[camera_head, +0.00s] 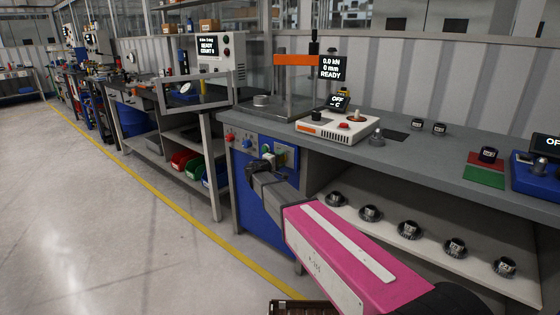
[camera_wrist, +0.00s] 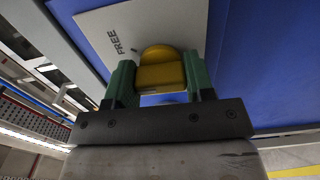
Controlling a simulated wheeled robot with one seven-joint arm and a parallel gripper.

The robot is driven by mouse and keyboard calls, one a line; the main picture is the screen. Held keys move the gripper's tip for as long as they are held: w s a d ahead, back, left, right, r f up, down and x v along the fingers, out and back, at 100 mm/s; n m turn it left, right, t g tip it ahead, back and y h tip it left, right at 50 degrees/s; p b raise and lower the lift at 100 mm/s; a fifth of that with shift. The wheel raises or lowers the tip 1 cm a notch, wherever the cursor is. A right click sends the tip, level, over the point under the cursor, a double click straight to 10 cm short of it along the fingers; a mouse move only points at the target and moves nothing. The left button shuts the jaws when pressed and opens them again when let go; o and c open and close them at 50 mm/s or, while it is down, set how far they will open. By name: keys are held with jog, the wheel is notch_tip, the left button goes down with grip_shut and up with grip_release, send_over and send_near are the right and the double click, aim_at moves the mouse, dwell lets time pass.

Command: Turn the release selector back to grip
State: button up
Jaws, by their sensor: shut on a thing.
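The release selector (camera_wrist: 162,72) is a yellow knob in the wrist view, on a pale plate (camera_wrist: 95,22) with the word FREE printed on it. My gripper (camera_wrist: 162,82) has its two green fingers on either side of the knob and is shut on it. In the head view my gripper (camera_head: 262,165) reaches the blue front panel (camera_head: 252,192) of the bench. There the gripper and wrist hide the knob. The word for the grip position is not visible in either view.
A shelf (camera_head: 430,262) below holds several dark round parts. The floor at left is clear.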

jog(key=n, duration=0.4)
jog(key=shift+n, duration=1.9)
jog(key=o, duration=0.9)
jog(key=shift+a, duration=0.1)
jog(key=v, duration=1)
jog(key=shift+s+a, duration=0.25)
jog(key=shift+s, duration=0.1)
